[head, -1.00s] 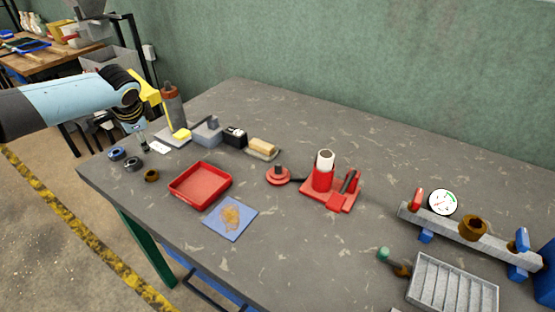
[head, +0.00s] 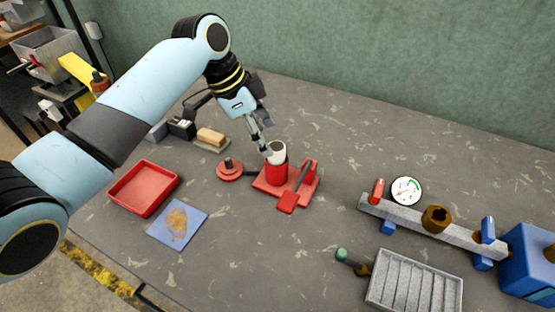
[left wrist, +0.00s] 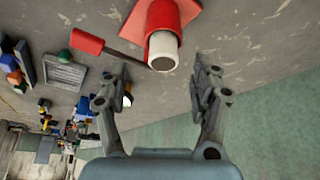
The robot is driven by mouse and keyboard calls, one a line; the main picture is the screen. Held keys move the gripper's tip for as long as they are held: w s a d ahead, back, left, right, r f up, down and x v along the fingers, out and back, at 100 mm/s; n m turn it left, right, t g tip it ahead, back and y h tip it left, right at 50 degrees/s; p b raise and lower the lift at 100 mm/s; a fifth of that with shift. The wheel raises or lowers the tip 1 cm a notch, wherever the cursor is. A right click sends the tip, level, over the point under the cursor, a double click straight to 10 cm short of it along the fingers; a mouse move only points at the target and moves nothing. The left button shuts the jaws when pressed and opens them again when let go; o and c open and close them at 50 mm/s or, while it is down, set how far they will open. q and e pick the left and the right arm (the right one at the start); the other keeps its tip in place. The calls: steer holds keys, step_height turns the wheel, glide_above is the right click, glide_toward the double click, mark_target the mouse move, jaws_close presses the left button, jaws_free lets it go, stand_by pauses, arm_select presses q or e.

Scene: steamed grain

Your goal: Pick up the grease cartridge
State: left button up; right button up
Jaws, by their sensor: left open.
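The grease cartridge, a white tube (head: 277,149), stands upright in the red cup of a red holder (head: 273,173) near the middle of the bench in the head view. My left gripper (head: 263,147) is open and points down beside the tube's top. In the left wrist view the white tube's open end (left wrist: 163,52) lies ahead of the gap between the spread fingers (left wrist: 160,78), with nothing held. I cannot tell whether a finger touches the tube. My right gripper is not in view.
A red tray (head: 143,188), a blue mat (head: 177,225) and a brush (head: 210,137) lie left. A gauge (head: 406,191) and grey rail (head: 430,226) stand right.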

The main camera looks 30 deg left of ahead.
mark_target(275, 146)
arm_select(q)
steer(key=shift+w+d+f, duration=0.15)
steer(key=shift+w+f, duration=0.05)
steer(key=shift+f, duration=0.1)
steer(key=x, duration=0.3)
steer(key=p+x, duration=0.1)
steer(key=shift+w+d+f, duration=0.25)
steer(key=shift+w, duration=0.1)
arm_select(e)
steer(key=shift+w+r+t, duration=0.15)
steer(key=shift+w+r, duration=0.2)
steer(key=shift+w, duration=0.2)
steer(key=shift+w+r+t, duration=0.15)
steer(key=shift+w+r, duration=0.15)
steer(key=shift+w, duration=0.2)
arm_select(q)
steer(key=c, duration=0.4)
jaws_close()
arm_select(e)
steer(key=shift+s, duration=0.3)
